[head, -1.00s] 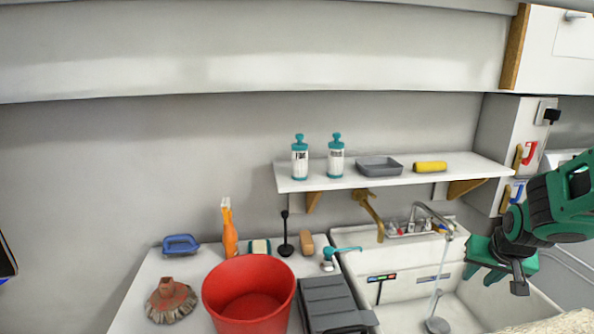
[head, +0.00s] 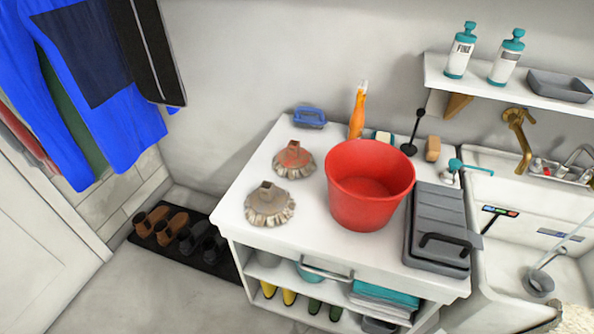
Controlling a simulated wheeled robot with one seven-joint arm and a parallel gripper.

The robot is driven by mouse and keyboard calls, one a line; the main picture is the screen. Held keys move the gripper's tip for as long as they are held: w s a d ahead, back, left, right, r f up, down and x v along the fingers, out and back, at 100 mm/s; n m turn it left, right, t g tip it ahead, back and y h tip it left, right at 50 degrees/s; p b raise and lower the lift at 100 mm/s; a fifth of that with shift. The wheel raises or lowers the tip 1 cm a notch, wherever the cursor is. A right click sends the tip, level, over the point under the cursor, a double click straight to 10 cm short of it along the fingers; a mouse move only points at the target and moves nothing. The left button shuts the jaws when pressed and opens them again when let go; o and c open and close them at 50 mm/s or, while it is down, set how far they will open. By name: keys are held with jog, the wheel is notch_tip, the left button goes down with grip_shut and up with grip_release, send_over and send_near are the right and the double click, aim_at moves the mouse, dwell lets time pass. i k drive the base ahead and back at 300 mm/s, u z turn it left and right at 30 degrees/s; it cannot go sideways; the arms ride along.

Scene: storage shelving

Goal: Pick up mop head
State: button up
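Two mop heads lie on the left part of the white counter (head: 240,190), left of a red bucket. The farther mop head (head: 293,160) is reddish brown with a short square socket on top. The nearer mop head (head: 269,205) is grey-beige with a fringed rim and a similar socket. They sit close together, and both are unobstructed from above. My gripper is out of view, so its state does not show.
The red bucket (head: 368,190) stands right of the mop heads, with a grey case (head: 436,225) beyond it. An orange bottle (head: 357,110) and blue brush (head: 309,117) stand behind. Shoes lie on a dark mat (head: 165,259); the floor in front of the counter looks clear.

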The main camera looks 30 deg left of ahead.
aim_at(269, 199)
jog(key=u, duration=1.5)
jog(key=i, duration=0.25)
